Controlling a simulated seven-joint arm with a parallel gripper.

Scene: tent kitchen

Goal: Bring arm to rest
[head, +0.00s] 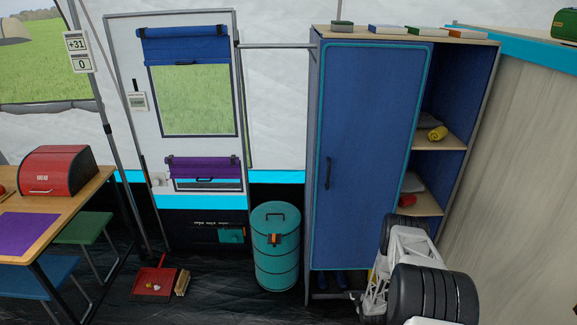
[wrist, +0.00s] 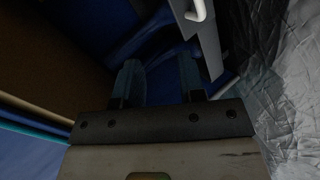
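My gripper (wrist: 160,82) shows in the wrist view as two dark fingers standing apart with a gap between them. It is open and I see nothing held in it. In the head view my white and black arm is at the lower right, in front of the blue wardrobe (head: 365,150); the fingers cannot be made out there. In the wrist view, dark blue surfaces lie beyond the fingers, and a grey piece with a pale handle (wrist: 197,10) is at the upper right.
A teal barrel (head: 277,250) stands left of the wardrobe. A red dustpan (head: 153,281) lies on the dark floor farther left. A table with a red bread box (head: 58,171) is at the far left, with stools by it. A wood-look panel (head: 520,170) stands on the right.

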